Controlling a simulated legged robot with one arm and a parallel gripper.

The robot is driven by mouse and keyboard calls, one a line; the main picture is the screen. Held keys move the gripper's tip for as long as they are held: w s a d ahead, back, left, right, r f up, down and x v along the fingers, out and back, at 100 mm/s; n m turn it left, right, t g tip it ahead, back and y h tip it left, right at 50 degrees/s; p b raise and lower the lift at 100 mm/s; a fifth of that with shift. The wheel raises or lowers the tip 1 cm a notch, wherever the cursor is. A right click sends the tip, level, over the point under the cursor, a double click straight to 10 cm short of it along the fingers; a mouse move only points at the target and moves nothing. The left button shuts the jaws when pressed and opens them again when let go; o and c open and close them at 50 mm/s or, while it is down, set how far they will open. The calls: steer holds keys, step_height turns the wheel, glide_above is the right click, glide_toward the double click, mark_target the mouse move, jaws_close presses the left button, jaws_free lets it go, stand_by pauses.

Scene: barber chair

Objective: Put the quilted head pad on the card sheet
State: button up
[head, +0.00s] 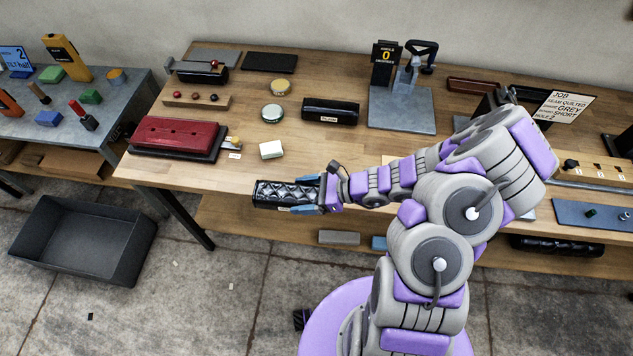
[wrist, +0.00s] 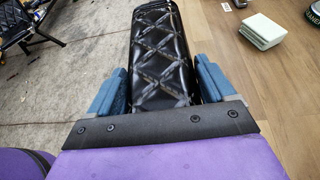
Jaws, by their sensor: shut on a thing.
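The quilted head pad (head: 280,192) is a black, glossy block with a diamond pattern. My gripper (head: 314,193) is shut on it, with blue fingers on both sides, at the bench's front edge. In the wrist view the quilted head pad (wrist: 160,60) points away from my gripper (wrist: 160,95), with floor to its left and wood to its right. I cannot tell for sure which thing is the card sheet. A flat black sheet (head: 269,62) and a grey sheet (head: 216,56) lie bare or partly covered at the back of the bench.
A black pad labelled PLAIN (head: 330,111), a red pad on a black base (head: 175,135), a pale block (head: 271,150) and two round tins stand on the wooden bench (head: 225,180). A clamp stand (head: 401,105) is behind. A dark bin (head: 80,240) sits on the floor.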

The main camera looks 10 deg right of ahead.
steer(key=shift+s+a+r, duration=0.1)
steer(key=shift+s+a, duration=0.2)
steer(key=shift+s, duration=0.05)
